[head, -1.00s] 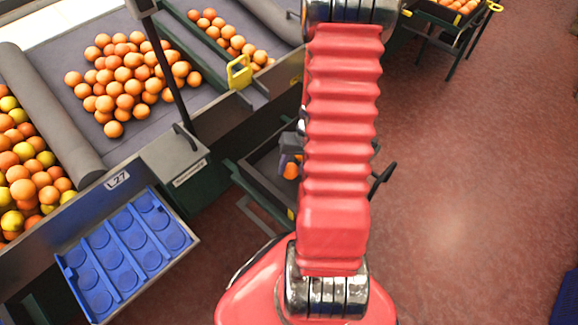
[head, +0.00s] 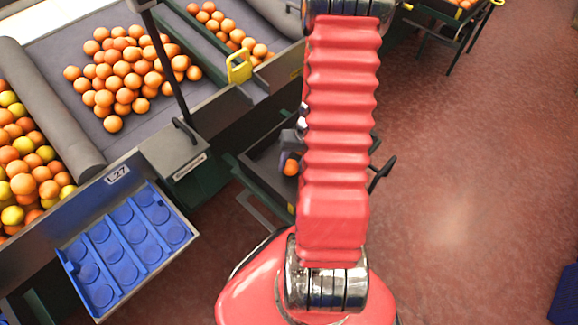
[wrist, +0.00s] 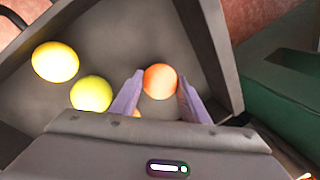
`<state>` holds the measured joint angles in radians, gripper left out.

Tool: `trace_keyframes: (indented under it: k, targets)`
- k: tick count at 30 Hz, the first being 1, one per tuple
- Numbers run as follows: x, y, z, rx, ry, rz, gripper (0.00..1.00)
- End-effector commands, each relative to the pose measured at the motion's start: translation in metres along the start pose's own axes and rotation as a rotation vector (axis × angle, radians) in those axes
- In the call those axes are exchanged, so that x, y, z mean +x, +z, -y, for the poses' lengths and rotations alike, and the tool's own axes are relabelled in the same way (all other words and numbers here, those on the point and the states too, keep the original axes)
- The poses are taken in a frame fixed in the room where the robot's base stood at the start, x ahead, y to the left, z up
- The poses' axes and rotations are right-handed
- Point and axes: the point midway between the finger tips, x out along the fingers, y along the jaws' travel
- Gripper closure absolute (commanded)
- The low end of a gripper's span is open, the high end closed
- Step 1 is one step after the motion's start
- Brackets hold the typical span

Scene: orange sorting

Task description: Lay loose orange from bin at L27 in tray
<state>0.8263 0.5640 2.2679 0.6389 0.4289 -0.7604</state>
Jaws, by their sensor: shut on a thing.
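My gripper (wrist: 159,84) is shut on an orange (wrist: 160,78), with one purple finger on each side of it. In the head view the gripper, partly behind my red arm, is over the dark bin (head: 246,163), with an orange (head: 291,168) at its tip. The wrist view shows the bin's grey inside, a yellow fruit (wrist: 55,62), a yellow-green fruit (wrist: 92,94) and part of another orange (wrist: 136,113) beside the left finger.
Many oranges (head: 128,75) lie on the grey belt at upper left. Mixed orange and yellow fruit (head: 25,160) fill the left edge. A dark post (head: 172,75) and a yellow handle (head: 239,67) stand along the belt's side.

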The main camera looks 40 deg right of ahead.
Motion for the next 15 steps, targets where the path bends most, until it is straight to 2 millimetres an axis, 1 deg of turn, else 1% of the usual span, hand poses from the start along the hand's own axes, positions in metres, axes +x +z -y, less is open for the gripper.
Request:
trace_keyframes:
  k: [15]
  targets:
    - [0.0043, -0.0001, -0.0008, 0.000, -0.001, 0.000, 0.82]
